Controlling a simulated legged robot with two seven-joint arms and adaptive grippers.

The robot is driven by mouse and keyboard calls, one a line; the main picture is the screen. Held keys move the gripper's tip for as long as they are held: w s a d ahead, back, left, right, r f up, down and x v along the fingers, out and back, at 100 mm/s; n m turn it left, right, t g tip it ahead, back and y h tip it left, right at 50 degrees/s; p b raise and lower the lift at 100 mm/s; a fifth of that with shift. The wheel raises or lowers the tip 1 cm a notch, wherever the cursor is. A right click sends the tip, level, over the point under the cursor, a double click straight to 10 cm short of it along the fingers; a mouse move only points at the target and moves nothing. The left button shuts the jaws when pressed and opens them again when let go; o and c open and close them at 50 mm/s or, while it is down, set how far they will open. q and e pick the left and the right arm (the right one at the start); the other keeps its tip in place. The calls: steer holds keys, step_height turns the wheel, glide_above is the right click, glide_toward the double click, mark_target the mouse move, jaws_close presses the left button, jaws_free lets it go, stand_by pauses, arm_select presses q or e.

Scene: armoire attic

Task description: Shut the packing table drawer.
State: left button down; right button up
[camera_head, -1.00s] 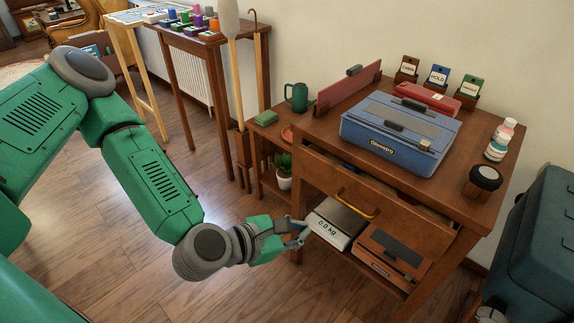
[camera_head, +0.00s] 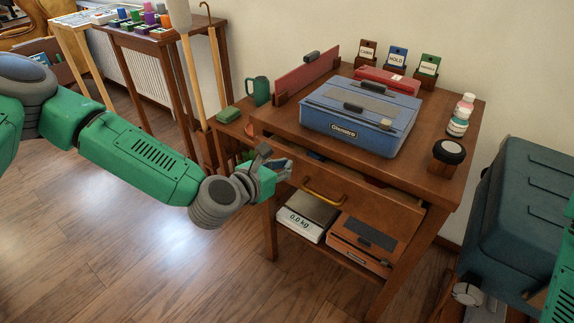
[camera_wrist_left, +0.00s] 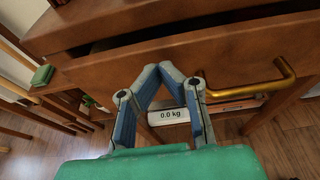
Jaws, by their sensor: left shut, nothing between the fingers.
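The packing table (camera_head: 470,120) stands against the wall. Its drawer (camera_head: 350,196) sits partly open, with a dark gap above its front and some contents showing inside. A brass handle (camera_head: 323,193) is on the drawer front; it also shows at the right in the left wrist view (camera_wrist_left: 255,88). My left gripper (camera_head: 284,168) is shut and empty at the left part of the drawer front. In the left wrist view its fingers (camera_wrist_left: 172,72) meet in front of the wooden drawer front (camera_wrist_left: 215,60), left of the handle. I cannot tell whether they touch it. My right gripper is not in view.
A blue case (camera_head: 362,118), a red case (camera_head: 388,78), bottles (camera_head: 459,122) and a round black-topped item (camera_head: 447,152) stand on the table. A scale (camera_head: 306,217) and an orange case (camera_head: 365,243) are on the lower shelf. A dark teal bin (camera_head: 520,220) stands at right. Floor at left is clear.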

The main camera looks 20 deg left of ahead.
mark_target(291, 154)
arm_select(q)
steer(key=shift+w, duration=0.7)
steer(key=shift+a, duration=0.1)
steer(key=w, duration=0.1)
steer(key=w+d+b, duration=0.1)
steer(key=w, duration=0.1)
steer(key=shift+w+d+f+b, duration=0.15)
steer(key=shift+w+d+b, duration=0.2)
steer(key=shift+w+d, duration=0.05)
steer(key=shift+w+r, duration=0.1)
steer(key=shift+r, duration=0.15)
steer(key=shift+a, duration=0.1)
steer(key=shift+w, duration=0.1)
